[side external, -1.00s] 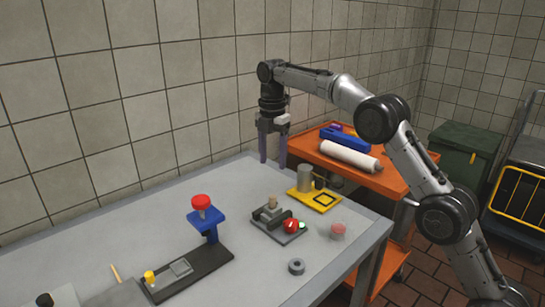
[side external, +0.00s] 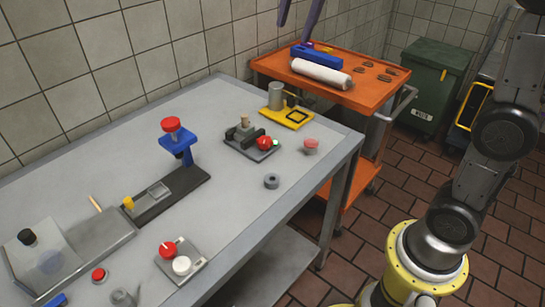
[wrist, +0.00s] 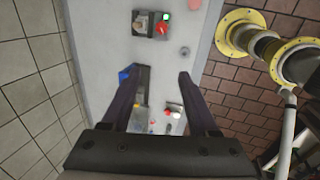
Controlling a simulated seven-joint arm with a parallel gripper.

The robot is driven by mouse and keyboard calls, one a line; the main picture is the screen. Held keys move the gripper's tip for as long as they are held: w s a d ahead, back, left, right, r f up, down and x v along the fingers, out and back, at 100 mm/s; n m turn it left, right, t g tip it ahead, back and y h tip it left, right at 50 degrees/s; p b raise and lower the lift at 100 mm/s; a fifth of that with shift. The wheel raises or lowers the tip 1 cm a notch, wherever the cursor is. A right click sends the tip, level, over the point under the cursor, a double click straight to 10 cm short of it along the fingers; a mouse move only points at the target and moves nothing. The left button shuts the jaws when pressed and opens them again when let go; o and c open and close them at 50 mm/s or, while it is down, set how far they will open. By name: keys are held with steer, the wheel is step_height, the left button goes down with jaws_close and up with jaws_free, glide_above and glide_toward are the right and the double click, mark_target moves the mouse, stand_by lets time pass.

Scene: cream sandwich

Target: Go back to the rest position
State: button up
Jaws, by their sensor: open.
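My gripper (side external: 298,20) shows only as two fingertips at the top edge of the side view, apart and pointing down. In the wrist view my gripper (wrist: 156,75) has its two dark fingers spread, with nothing held between them. It is high above the grey table (side external: 110,150), and the tabletop appears far below between the fingers. The rest of the hand and much of the arm are out of the side view.
On the table are a yellow fixture (side external: 272,117) with a grey cylinder, a blue stand (side external: 178,140) with a red knob, and a grey ring (side external: 271,181). An orange cart (side external: 350,97) holds a white roll (side external: 321,75). A green bin (side external: 432,75) stands behind.

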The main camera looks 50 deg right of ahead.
steer(key=s+f+m+t, duration=0.15)
steer(key=s+m, duration=0.25)
steer(key=s, duration=0.7)
steer(key=s+f+m, duration=1)
steer(key=f+m, duration=0.4)
steer(key=f, duration=0.1)
steer(key=shift+s+a+t, duration=0.35)
steer(key=shift+s+a, duration=0.05)
steer(key=shift+a, duration=0.05)
